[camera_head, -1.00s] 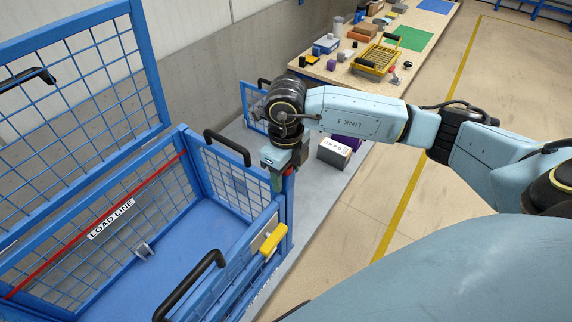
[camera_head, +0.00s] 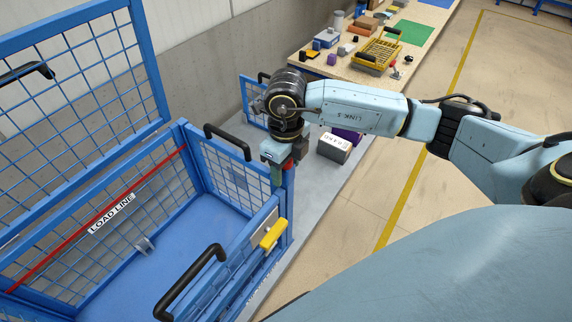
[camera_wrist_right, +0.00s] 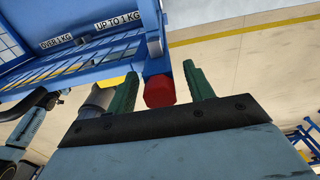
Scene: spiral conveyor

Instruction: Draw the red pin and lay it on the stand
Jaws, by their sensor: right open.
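The red pin shows its red hexagonal head (camera_wrist_right: 159,91) in the right wrist view, at the end of a blue post (camera_wrist_right: 157,64). In the head view a bit of red (camera_head: 289,165) shows at the top of the cage's corner post. My right gripper (camera_wrist_right: 160,72) is open, with one green finger on each side of the red head and a visible gap to each. In the head view the right gripper (camera_head: 277,177) hangs by that corner post. The pin's shaft is hidden. I cannot pick out the stand. My left gripper is not in view.
A blue mesh cage (camera_head: 232,246) with black handles and a yellow latch (camera_head: 272,234) fills the left. A white-topped box (camera_head: 335,145) stands on the grey floor strip behind the post. A workbench (camera_head: 312,62) with a yellow basket and tools lies beyond.

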